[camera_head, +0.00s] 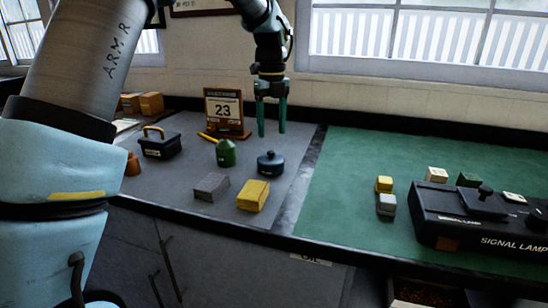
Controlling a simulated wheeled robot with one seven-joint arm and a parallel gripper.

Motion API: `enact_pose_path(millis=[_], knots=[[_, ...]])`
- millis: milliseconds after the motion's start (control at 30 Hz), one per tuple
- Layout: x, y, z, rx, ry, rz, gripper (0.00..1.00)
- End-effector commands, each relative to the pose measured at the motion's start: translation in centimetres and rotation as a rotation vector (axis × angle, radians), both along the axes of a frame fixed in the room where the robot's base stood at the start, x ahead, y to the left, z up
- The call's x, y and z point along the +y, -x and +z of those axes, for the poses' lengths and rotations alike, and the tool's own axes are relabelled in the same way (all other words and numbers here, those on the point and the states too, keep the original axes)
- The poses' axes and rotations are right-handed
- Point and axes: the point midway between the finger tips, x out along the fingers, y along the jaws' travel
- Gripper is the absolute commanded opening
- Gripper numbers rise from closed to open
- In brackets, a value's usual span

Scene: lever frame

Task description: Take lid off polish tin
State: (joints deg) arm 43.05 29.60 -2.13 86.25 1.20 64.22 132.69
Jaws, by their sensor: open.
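A small round dark blue tin (270,165) stands on the grey part of the counter, with a lid that has a small knob on top. It looks like the polish tin, and its lid appears to sit on it. My gripper (271,132) points down with two green fingers apart and nothing between them. In the picture its fingertips are just above the tin's knob, with a visible gap. I cannot tell how far in front of or behind the tin they are.
The signal lamp box (470,217) and small blocks stand on the green mat (335,200), whose left part is clear.

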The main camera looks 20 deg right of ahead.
Motion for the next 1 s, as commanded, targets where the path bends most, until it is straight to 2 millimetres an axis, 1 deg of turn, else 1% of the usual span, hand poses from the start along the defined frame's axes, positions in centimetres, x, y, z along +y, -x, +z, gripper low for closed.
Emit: enact_pose_path(millis=[33, 267, 433, 533, 633, 833, 1000], knots=[[0.0, 0.0, -0.5, 0.001, -0.002, 0.0, 0.61], [0.0, 0.0, -2.1, 0.002, -0.002, 0.001, 0.61], [0.0, -0.2, -4.7, 0.002, -0.003, 0.002, 0.61], [0.1, -0.2, -5.9, 0.002, -0.002, 0.002, 0.61], [0.0, -0.2, -6.3, 0.0, 0.001, 0.002, 0.61], [0.0, -0.2, -6.4, -0.001, 0.001, 0.002, 0.61], [0.0, -0.2, -6.4, -0.001, 0.001, 0.003, 0.42]])
